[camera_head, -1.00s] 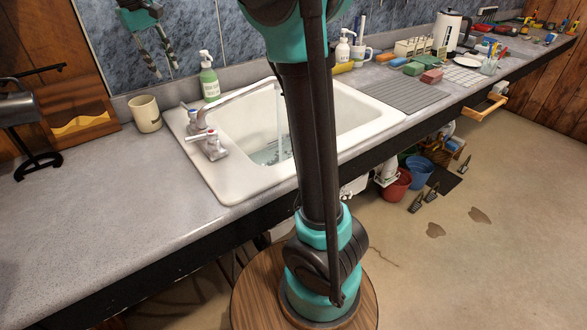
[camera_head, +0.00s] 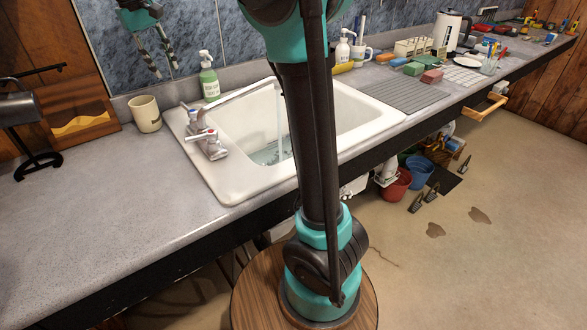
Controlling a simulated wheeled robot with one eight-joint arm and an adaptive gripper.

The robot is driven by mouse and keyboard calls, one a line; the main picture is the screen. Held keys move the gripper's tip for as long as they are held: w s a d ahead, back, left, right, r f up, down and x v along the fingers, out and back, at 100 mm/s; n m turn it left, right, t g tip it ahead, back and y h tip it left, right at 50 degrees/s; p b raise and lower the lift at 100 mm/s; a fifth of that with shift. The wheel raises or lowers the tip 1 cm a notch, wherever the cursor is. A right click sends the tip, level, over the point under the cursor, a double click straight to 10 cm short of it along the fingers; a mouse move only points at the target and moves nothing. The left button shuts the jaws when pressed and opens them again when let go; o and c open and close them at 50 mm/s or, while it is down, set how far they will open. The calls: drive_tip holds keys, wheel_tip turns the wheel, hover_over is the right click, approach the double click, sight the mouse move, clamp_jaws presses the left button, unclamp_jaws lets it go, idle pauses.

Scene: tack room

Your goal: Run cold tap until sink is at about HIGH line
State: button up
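The white sink (camera_head: 237,187) is set in the grey counter, with part of its basin hidden behind my arm. A chrome tap with two lever handles (camera_head: 206,143) stands at its left corner, its spout (camera_head: 236,99) reaching over the basin. A stream of water (camera_head: 279,122) falls from the spout, and shallow water (camera_head: 268,154) shows at the basin's bottom. I cannot make out a HIGH line. My gripper (camera_head: 158,58) hangs at the upper left in front of the tiled wall, above and apart from the tap. Its fingers are spread and empty.
A dark lamp (camera_head: 22,125) is at the left. The front left counter (camera_head: 100,220) is clear. Buckets (camera_head: 397,185) sit on the floor.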

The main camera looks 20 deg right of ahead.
sight(188, 111)
clamp_jaws()
drive_tip(key=w+d+f+m, duration=0.1)
drive_tip(key=d+f+m, duration=0.1)
drive_tip(key=f+m, duration=0.2)
drive_tip(key=w+d+f+m, duration=0.1)
drive_tip(key=d+f+m, duration=0.1)
drive_tip(key=f+m, duration=0.2)
drive_tip(key=w+d+f+m+h, duration=0.1)
drive_tip(key=d+f+m, duration=0.2)
drive_tip(key=m, duration=0.6)
drive_tip(key=shift+w+d+f+m+t, duration=0.1)
drive_tip(key=shift+w+f+m+t, duration=0.25)
drive_tip(key=shift+f, duration=0.35)
drive_tip(key=shift+s+a, duration=0.25)
drive_tip(key=shift+a, duration=0.3)
drive_tip(key=shift+s+a, duration=0.25)
drive_tip(key=shift+a, duration=0.25)
drive_tip(key=shift+s+a+r, duration=0.25)
drive_tip(key=shift+s+a, duration=0.15)
drive_tip(key=shift+a, duration=0.3)
